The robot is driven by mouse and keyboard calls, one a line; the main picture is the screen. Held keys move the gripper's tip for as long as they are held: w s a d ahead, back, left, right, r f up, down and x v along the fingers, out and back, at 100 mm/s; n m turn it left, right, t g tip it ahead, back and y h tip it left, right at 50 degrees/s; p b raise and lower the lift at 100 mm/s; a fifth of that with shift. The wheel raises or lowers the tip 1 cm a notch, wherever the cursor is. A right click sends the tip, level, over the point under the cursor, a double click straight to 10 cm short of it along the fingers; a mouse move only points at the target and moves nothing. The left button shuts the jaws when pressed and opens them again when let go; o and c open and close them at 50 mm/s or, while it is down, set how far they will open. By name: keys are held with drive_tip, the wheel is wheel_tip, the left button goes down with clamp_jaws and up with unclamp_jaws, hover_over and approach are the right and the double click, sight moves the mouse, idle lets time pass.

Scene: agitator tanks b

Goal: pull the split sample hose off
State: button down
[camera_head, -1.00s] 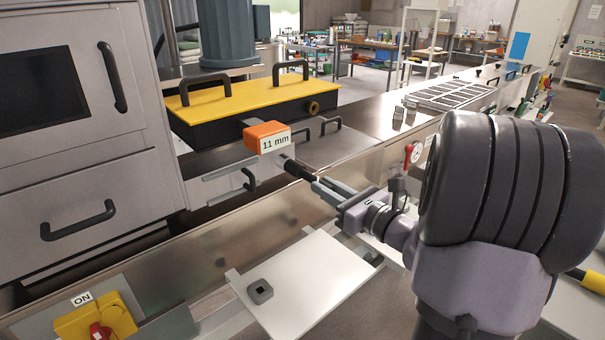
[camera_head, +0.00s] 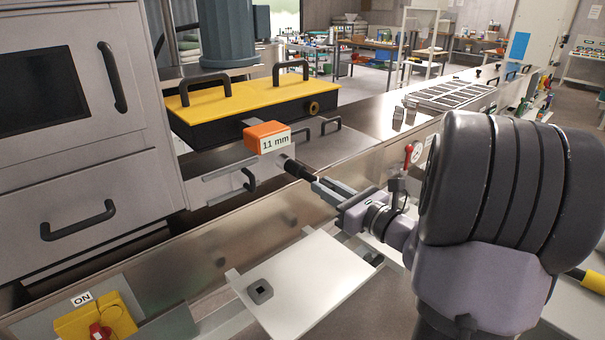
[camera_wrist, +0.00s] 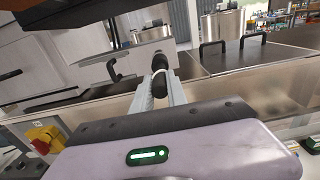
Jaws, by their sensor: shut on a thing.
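A short black hose (camera_head: 297,169) sticks out toward me, just below and right of an orange block labelled "11 mm" (camera_head: 266,137). My gripper (camera_head: 318,184) is shut on the near part of the hose. In the wrist view the black hose (camera_wrist: 159,63) stands between the two pale fingers of my gripper (camera_wrist: 160,88), with a light ring near its lower part. The hose's far end lies against the grey front below the orange block; whether it is still seated on a fitting I cannot tell. No split shows at this size.
A yellow-topped box with black handles (camera_head: 245,92) stands behind. A grey cabinet (camera_head: 80,150) is at the left. A white board (camera_head: 318,280) with a small grey square block (camera_head: 260,291) lies in front. A yellow switch with a red knob (camera_head: 95,318) is at lower left.

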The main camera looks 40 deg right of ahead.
drive_tip(key=shift+s, duration=0.3)
idle(0.5)
drive_tip(key=shift+s, duration=0.35)
drive_tip(key=c, duration=2.1)
unclamp_jaws()
clamp_jaws()
drive_tip(key=shift+s+d+b, duration=0.15)
drive_tip(key=shift+s+b, duration=0.1)
drive_tip(key=shift+s, duration=0.8)
drive_tip(key=shift+s+d+b, duration=0.1)
drive_tip(key=shift+s+b, duration=0.1)
drive_tip(key=shift+s, duration=0.85)
drive_tip(key=shift+o, duration=1.3)
unclamp_jaws()
clamp_jaws()
